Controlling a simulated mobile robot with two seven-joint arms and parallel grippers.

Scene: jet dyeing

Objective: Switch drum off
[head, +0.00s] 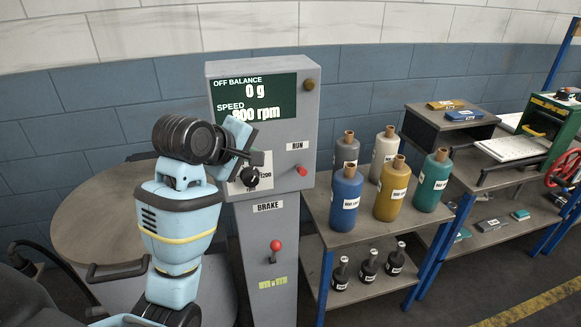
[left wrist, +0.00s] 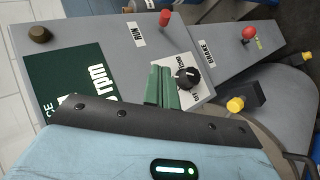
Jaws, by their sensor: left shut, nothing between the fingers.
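The grey control panel (head: 225,75) has a green screen (head: 254,98) showing "OFF BALANCE 0 g" and a speed that looks like 800 rpm, partly covered by my arm. The red-tipped RUN switch (head: 302,170) is below its label, right of the black speed dial (head: 249,177). The switch also shows in the left wrist view (left wrist: 165,18). My left gripper (head: 257,158) is shut and empty, in front of the panel close to the dial. Its green fingers show in the left wrist view (left wrist: 165,87), beside the dial (left wrist: 187,77). My right gripper is not in view.
A red-balled BRAKE lever (head: 276,245) stands on the panel's pedestal. The round brown drum top (head: 85,220) is at left, partly behind my arm. A table (head: 325,228) with several bottles is close on the right. A brown knob (head: 309,85) is at the panel's upper right.

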